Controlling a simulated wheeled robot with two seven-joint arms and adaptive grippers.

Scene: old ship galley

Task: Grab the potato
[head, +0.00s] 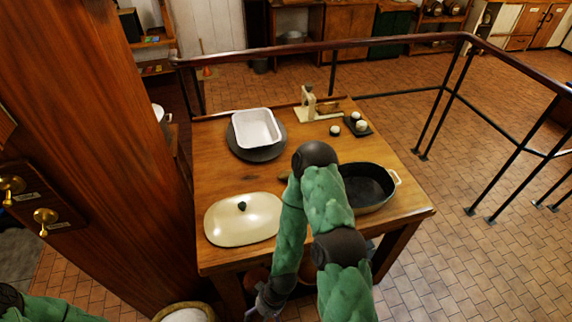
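I cannot clearly make out a potato. Rounded brown shapes (257,277) show under the near edge of the wooden table (213,180), partly hidden by my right arm; I cannot tell what they are. My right arm rises in front of the table and bends down to my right gripper (264,306), which is low by the table's near side at the bottom edge of the head view. It is small and partly cut off, so its opening is unclear. Only part of my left arm shows at the bottom left; its gripper is out of view.
On the table are a cream lid (243,221), a white dish (256,127) on a dark round plate (257,153), a dark pan (368,187), a wooden stand (309,101) and small pale balls (361,125). A wooden pillar (95,130) stands left; a railing (400,42) runs behind and right.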

